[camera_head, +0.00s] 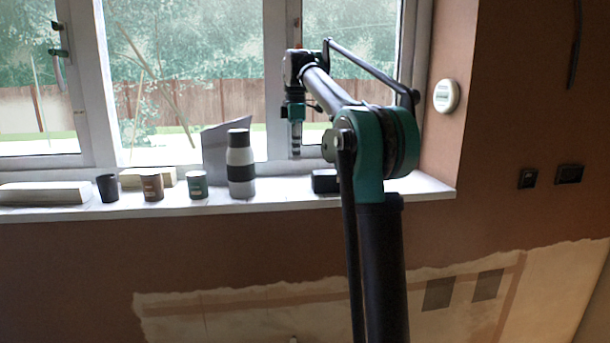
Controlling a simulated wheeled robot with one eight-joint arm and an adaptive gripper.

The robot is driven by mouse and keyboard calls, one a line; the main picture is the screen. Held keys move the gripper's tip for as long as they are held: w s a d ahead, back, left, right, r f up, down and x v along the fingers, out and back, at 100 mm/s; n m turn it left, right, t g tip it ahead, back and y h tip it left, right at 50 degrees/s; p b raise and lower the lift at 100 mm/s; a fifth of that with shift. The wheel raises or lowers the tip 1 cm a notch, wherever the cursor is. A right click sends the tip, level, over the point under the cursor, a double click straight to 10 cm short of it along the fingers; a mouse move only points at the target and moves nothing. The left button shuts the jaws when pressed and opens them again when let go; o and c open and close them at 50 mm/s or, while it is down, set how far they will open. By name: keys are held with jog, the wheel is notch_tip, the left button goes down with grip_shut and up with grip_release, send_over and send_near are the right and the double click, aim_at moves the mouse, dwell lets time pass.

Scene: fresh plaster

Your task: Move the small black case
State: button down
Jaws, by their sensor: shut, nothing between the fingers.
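The small black case (324,182) sits on the white window sill, toward its right end. Its right side is partly hidden behind my arm. My gripper (295,154) hangs pointing down above the sill, a little to the left of the case and higher than it. The gripper is shut and holds nothing. It looks apart from the case.
On the sill (275,199) left of the case stand a grey-and-black bottle (241,165), a grey sheet (214,148), a green cup (197,185), a brown cup (152,188), a black cup (107,189) and pale blocks (45,194). The window is behind. The sill's right end looks clear.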

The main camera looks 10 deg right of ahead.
aim_at(308, 192)
notch_tip(308, 192, down, 10)
jog(key=shift+r, duration=0.2)
jog(key=shift+d+f, duration=0.15)
jog(key=shift+d, duration=1.8)
jog(key=d, duration=2.9)
jog(key=shift+d, duration=0.25)
jog(key=shift+a, duration=0.1)
